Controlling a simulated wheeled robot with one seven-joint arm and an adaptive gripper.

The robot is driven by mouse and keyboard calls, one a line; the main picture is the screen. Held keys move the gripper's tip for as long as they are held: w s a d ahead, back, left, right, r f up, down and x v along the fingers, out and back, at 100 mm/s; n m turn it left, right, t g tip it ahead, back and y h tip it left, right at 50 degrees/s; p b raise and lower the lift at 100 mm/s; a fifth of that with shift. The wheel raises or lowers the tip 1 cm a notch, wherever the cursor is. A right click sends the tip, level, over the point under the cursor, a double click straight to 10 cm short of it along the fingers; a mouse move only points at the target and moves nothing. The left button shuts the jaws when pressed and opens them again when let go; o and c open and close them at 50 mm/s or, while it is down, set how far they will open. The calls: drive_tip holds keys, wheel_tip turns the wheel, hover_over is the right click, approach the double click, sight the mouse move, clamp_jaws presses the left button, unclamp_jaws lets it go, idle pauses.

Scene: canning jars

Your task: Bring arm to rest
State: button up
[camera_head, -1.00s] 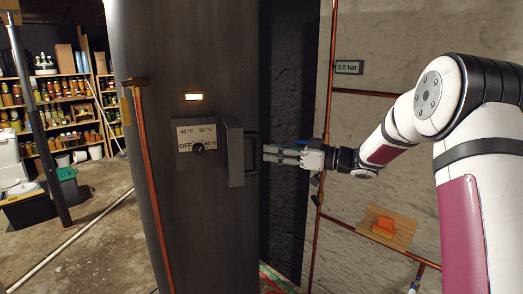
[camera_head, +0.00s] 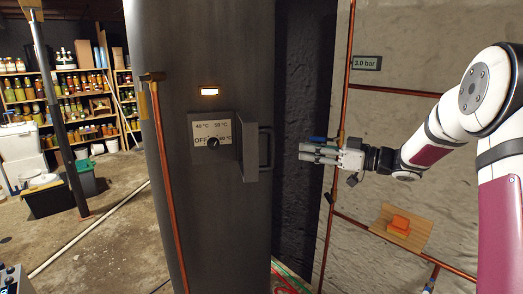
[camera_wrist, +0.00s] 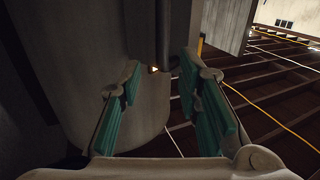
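My gripper (camera_head: 318,153) is to the right of the dark tank's (camera_head: 215,70) open control-panel door, clear of its handle (camera_head: 266,149). It points left, toward the tank, with my arm reaching in from the right. In the wrist view my gripper (camera_wrist: 160,98) has its two teal-padded fingers spread apart with nothing between them. The control panel (camera_head: 209,127) shows a dial, "OFF" and temperature marks. The small door (camera_head: 248,147) stands out from the tank and partly covers the panel's right edge.
Copper pipes (camera_head: 345,95) run along the concrete wall close behind my gripper. A wooden shelf (camera_head: 383,217) holding an orange block (camera_head: 399,225) is below my forearm. Another pipe (camera_head: 167,190) stands on the tank's left. Jar shelves (camera_head: 62,71) are far left.

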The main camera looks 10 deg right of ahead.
wheel_tip(320, 180, up, 8)
drive_tip(key=w+m+t+h, duration=0.25)
drive_tip(key=t+h, duration=0.25)
drive_tip(key=h, duration=0.3)
drive_tip(key=s+d+r+m+h, duration=0.25)
drive_tip(key=s+m+h, duration=0.35)
drive_tip(key=s+h, duration=0.3)
drive_tip(key=s+a+f+m+g, duration=0.1)
drive_tip(key=s+a+f+g, duration=0.1)
drive_tip(key=s, duration=0.9)
drive_tip(key=s+a+f+g+y, duration=0.1)
drive_tip(key=s+a+f+g, duration=0.1)
drive_tip(key=s+f+g, duration=0.2)
drive_tip(key=s+a+f+m+g+y, duration=0.1)
drive_tip(key=s+f+g, duration=0.3)
drive_tip(key=s, duration=1.4)
wheel_tip(320, 180, down, 4)
drive_tip(key=shift+s+a+f+m, duration=0.25)
drive_tip(key=shift+a+m, duration=0.1)
drive_tip(key=shift+a, duration=0.55)
drive_tip(key=shift+w, duration=0.1)
